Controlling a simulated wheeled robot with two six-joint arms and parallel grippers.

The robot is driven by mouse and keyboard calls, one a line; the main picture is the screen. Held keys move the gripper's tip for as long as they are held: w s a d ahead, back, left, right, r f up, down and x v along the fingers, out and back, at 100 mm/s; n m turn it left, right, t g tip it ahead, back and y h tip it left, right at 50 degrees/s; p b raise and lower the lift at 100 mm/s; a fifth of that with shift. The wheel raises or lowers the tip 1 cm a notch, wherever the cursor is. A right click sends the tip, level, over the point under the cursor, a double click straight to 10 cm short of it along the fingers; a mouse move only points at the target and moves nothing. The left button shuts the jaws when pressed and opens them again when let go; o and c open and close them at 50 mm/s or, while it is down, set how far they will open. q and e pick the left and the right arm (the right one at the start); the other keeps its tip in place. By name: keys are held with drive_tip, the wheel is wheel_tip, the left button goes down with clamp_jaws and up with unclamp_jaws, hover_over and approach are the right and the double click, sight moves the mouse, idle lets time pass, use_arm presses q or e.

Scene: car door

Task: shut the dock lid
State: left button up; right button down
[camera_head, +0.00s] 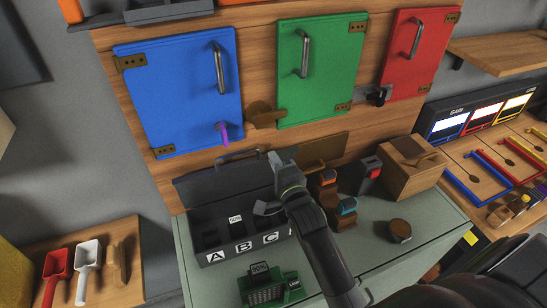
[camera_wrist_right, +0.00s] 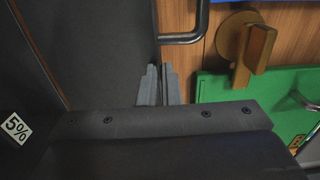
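The dock is a dark grey box with compartments marked A, B and C on its front wall (camera_head: 215,256). Its dark lid (camera_head: 205,187) stands raised at the back, with a bar handle (camera_head: 238,157) on its top edge. The lid seems to be the dark panel (camera_wrist_right: 85,45) in the wrist view, with the handle (camera_wrist_right: 182,40) beside it. My right gripper (camera_head: 275,156) is beside the lid's right end. Its fingers (camera_wrist_right: 159,85) are close together with nothing seen between them. Contact with the lid cannot be told. My left gripper is out of view.
A green card device (camera_head: 268,288) stands in front of the dock. Blue (camera_head: 180,95), green (camera_head: 320,75) and red (camera_head: 418,60) doors are on the wall above.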

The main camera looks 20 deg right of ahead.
drive_tip(key=shift+s, duration=0.65)
drive_tip(key=shift+s+f, duration=0.1)
drive_tip(key=c, duration=1.6)
unclamp_jaws()
drive_tip(key=shift+s, duration=0.1)
drive_tip(key=shift+o, duration=0.2)
drive_tip(key=shift+p, duration=0.35)
drive_tip(key=s+r+p, duration=0.2)
drive_tip(key=s+r, duration=0.1)
drive_tip(key=s, duration=0.6)
drive_tip(key=shift+a, duration=0.3)
